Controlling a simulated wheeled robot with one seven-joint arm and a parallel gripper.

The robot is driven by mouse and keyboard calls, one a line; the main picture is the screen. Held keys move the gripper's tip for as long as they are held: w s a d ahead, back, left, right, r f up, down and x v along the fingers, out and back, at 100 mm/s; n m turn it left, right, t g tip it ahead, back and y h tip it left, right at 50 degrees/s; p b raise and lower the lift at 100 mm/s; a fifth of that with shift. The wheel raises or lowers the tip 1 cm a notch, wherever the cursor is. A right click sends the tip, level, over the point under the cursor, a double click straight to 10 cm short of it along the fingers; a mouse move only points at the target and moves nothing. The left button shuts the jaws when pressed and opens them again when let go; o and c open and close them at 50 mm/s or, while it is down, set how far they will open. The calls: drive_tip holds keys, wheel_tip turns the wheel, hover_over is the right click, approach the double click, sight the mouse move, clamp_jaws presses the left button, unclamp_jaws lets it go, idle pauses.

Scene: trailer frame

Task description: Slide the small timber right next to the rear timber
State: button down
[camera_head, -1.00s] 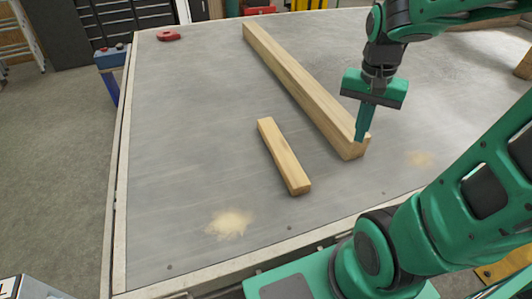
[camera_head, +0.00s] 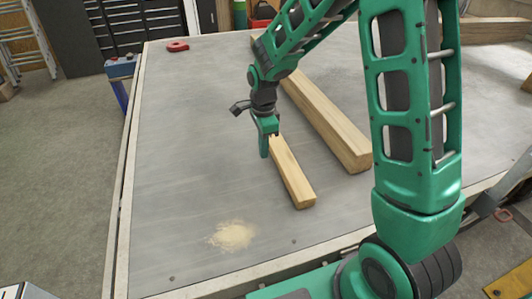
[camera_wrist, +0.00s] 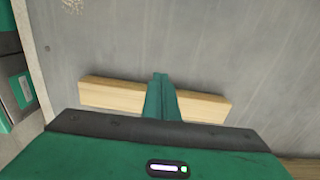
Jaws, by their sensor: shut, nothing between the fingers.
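The small timber (camera_head: 293,179) lies flat on the grey table, its near end toward the front edge. The rear timber (camera_head: 330,121), longer and thicker, lies to its right, with a strip of bare table between them. My gripper (camera_head: 264,152) is shut and empty, pointing down at the left side of the small timber near its far end, which it partly hides. In the wrist view the shut fingers (camera_wrist: 160,92) cross in front of the middle of the small timber (camera_wrist: 110,95). I cannot tell whether they touch it.
The grey table (camera_head: 180,150) has free room left of the small timber. A sawdust pile (camera_head: 232,235) lies near the front edge. A red object (camera_head: 178,46) sits at the far left corner. My arm covers part of the rear timber and the table's right side.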

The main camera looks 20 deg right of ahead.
wheel_tip(320, 180, down, 8)
drive_tip(key=shift+s, duration=0.1)
drive_tip(key=shift+d+f, duration=0.15)
drive_tip(key=shift+d, duration=1.9)
drive_tip(key=d, duration=1.7)
drive_tip(key=shift+d, duration=0.2)
